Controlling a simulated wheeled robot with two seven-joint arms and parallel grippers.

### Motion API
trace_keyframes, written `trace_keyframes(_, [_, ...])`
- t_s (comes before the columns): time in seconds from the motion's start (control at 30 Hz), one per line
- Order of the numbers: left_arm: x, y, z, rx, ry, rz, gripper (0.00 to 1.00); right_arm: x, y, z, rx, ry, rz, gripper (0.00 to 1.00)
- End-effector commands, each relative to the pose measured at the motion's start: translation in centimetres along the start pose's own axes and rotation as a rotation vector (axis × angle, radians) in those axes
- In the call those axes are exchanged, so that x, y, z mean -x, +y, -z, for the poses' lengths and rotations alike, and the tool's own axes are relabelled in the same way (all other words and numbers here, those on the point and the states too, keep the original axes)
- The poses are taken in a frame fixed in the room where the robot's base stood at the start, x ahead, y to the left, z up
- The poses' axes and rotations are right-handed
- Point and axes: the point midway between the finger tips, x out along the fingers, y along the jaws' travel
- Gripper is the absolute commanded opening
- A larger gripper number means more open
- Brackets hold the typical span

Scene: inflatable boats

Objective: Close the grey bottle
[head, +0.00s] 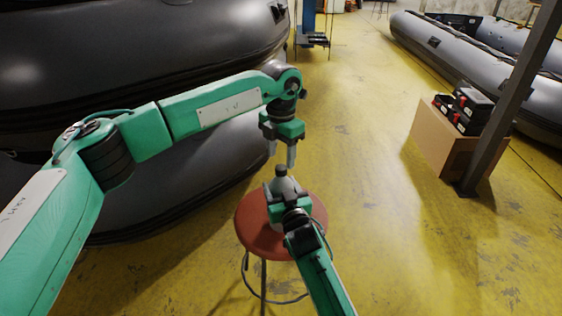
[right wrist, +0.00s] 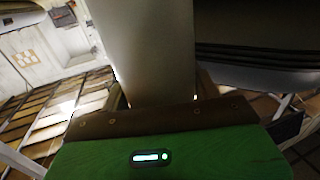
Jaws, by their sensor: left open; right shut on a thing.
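The grey bottle (head: 285,186) stands upright on a round red stool (head: 250,230). A dark cap (head: 281,170) shows at its top; I cannot tell how tightly it sits. My right gripper (head: 287,198) is shut on the bottle's body from the near side and hides part of it. In the right wrist view the bottle (right wrist: 148,50) rises as a pale smooth cylinder from between the fingers, its top out of frame. My left gripper (head: 281,160) points down, open, just above the cap, with nothing seen held between its fingers.
Large grey inflatable boats (head: 140,50) are stacked at the left, close behind my left arm. A cardboard box (head: 440,140) with black and red items stands at the right beside a dark post (head: 505,100). The yellow floor around the stool is mostly clear.

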Motion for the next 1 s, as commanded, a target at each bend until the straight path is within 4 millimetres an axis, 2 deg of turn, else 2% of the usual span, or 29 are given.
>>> trace_keyframes(0.03, [1.4, 0.0, -0.1, 0.0, -0.005, -0.003, 0.52, 0.0, 0.0, 0.0, 0.0, 0.0, 0.0, 0.0])
trace_keyframes(0.2, [4.9, 0.0, -0.1, 0.0, -0.003, -0.002, 0.52, 0.0, 0.0, 0.0, 0.0, 0.0, 0.0, 0.0])
trace_keyframes(0.4, [7.8, 0.0, -0.1, 0.0, -0.002, -0.001, 0.52, 0.0, 0.0, 0.0, 0.0, 0.0, 0.0, 0.0])
trace_keyframes(0.53, [8.4, 0.0, 0.0, 0.0, -0.001, 0.0, 0.52, 0.0, 0.0, 0.0, 0.0, 0.0, 0.0, 0.0])
trace_keyframes(0.8, [8.6, 0.0, 0.0, 0.0, -0.001, 0.0, 0.52, 0.0, 0.0, 0.0, 0.0, 0.0, 0.0, 0.0])
trace_keyframes(0.83, [8.6, 0.0, 0.0, 0.0, -0.001, 0.0, 0.52, 0.0, 0.0, 0.0, 0.0, 0.0, 0.0, 0.66])
trace_keyframes(0.93, [8.6, 0.0, 0.0, 0.0, -0.001, 0.0, 0.52, 0.0, 0.0, 0.0, 0.0, 0.0, 0.0, 0.86])
trace_keyframes(1.0, [8.5, 0.0, 0.0, 0.0, -0.001, 0.0, 0.52, 0.0, 0.0, 0.0, 0.0, 0.0, 0.0, 0.88])
